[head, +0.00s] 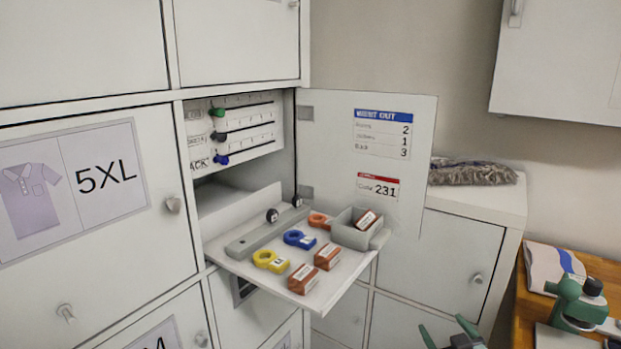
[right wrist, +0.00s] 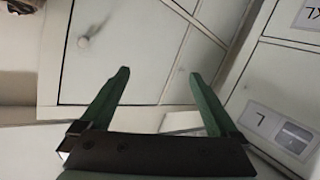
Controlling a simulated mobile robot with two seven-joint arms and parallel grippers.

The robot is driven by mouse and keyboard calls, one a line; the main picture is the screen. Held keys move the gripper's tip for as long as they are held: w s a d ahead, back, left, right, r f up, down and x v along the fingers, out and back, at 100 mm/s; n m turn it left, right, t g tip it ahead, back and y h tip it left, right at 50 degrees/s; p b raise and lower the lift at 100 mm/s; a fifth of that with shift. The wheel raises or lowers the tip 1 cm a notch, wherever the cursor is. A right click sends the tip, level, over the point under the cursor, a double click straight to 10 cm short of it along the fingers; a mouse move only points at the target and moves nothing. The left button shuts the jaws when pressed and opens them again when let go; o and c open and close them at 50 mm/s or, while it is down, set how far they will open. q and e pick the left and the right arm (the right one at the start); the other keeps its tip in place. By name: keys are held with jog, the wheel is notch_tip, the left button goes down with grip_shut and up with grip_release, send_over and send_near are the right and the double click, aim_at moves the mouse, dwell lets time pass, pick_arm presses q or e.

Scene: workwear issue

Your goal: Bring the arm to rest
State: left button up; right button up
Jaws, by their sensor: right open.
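My right gripper (head: 449,334) is at the bottom edge of the head view, right of the middle. Its two green fingers stand apart and hold nothing. In the right wrist view the same gripper (right wrist: 158,85) is open and empty, with cabinet fronts beyond it. The gripper is apart from the pull-out shelf (head: 232,262) of the open locker, below and to the right of it. My left gripper does not show in either view.
The locker door (head: 335,180) stands open. The shelf holds yellow (head: 271,261) and blue (head: 299,239) ring-shaped items, several brown boxes (head: 303,278) and a grey bin (head: 348,236). A wooden table (head: 601,268) with a green device (head: 577,305) stands at right.

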jog(key=s+a+f+g+y, duration=0.1)
jog(key=s+a+f, duration=0.3)
jog(key=s, duration=0.7)
jog(key=s+a+f+g, duration=0.3)
jog(key=s+f, duration=0.5)
jog(key=s, duration=0.3)
jog(key=s+a+f+m+g+y, duration=0.1)
jog(key=s+a+f, duration=0.5)
jog(key=s, duration=0.5)
jog(key=shift+s+f+g+y, duration=0.25)
jog(key=shift+f+g+y, duration=0.05)
jog(key=shift+f+g, duration=0.15)
